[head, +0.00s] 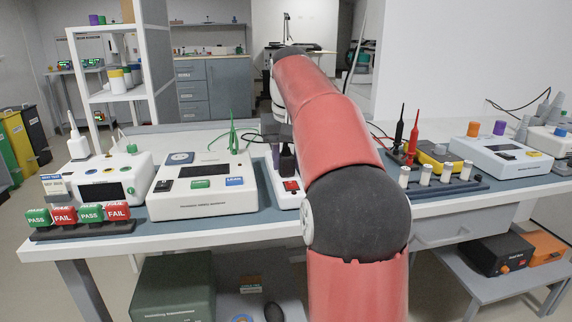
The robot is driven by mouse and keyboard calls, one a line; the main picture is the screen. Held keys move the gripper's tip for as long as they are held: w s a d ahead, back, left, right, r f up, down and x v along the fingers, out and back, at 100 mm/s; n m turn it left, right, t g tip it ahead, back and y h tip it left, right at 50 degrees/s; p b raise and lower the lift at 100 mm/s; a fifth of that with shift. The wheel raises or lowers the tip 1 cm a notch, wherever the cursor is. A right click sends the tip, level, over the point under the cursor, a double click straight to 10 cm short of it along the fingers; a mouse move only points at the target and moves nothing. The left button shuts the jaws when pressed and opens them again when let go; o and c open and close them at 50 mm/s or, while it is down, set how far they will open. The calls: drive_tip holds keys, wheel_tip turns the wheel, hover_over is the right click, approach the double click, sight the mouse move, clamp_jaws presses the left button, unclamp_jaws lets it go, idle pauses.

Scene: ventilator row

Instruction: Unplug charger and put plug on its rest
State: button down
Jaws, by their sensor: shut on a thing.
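A white power strip (284,197) with a red switch lies on the bench, left of my red arm and partly hidden by it. A black charger plug (287,162) stands upright over the strip's far part. I cannot tell whether it is seated in a socket or just above it. My gripper (280,140) points down from above and is shut on the plug; its fingertips are small and partly hidden by my arm. A thin dark cable runs left of the gripper. I cannot make out the plug's rest.
A white tester (205,203) with green probes stands left of the strip. Further left are another white device (110,190) and PASS/FAIL blocks (90,214). Right of my arm are red and black probes (412,138), a yellow meter (440,158) and a rack of white cylinders (462,186).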

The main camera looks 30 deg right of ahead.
drive_tip(key=shift+r, duration=0.2)
drive_tip(key=shift+r+p, duration=1.25)
drive_tip(key=shift+p, duration=0.3)
drive_tip(key=shift+r+p, duration=0.4)
drive_tip(key=shift+r, duration=0.75)
